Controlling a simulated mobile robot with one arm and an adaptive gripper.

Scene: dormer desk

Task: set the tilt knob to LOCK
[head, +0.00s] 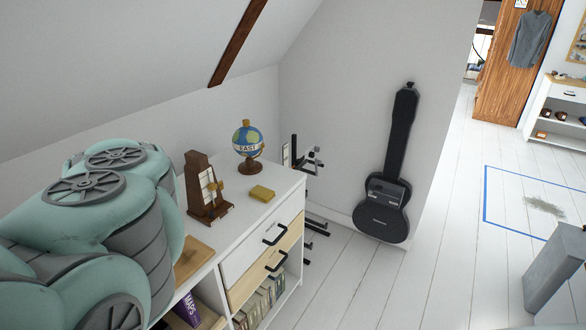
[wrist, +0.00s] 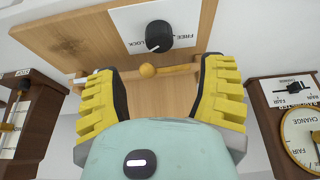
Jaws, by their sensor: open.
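The tilt knob (wrist: 158,36) is a round black knob on a white label plate (wrist: 195,22) fixed to a light wooden frame (wrist: 65,45) in the wrist view. The plate reads LOCK to the left of the knob and FREE to the right. A small white mark shows on the knob's lower left edge; its exact setting is hard to tell. My gripper (wrist: 160,75) is open, its yellow ribbed fingers apart on either side, short of the knob. In the head view my arm hides the gripper and knob.
In the wrist view, dark wooden instruments stand left (wrist: 28,125) and right, the right one with a CHANGE/FAIR dial (wrist: 305,135).

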